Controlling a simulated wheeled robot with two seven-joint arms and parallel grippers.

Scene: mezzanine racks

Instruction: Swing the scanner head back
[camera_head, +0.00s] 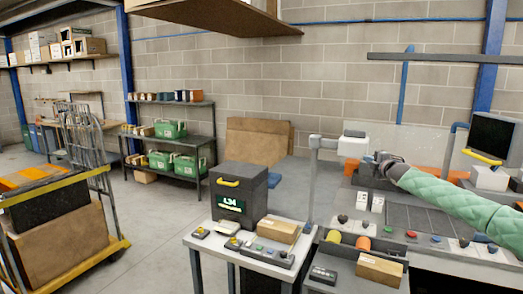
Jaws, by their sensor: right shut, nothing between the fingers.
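The scanner head (353,147), a white block with a grey top piece, is held out to the right from the top of a thin upright post (312,184). The post rises behind the small white table. My right arm, in a green padded sleeve, comes in from the right. My right gripper (374,160) is small and dark here, shut and empty, close against the right side of the scanner head. I cannot tell whether it touches the head. My left gripper is not in view.
A dark L34 box (238,194) with a yellow handle stands on the white table (262,262). A bench (452,274) with buttons and a monitor (491,138) is at right. A yellow-edged cart (112,248) stands at left. Open floor (158,215) lies between cart and table.

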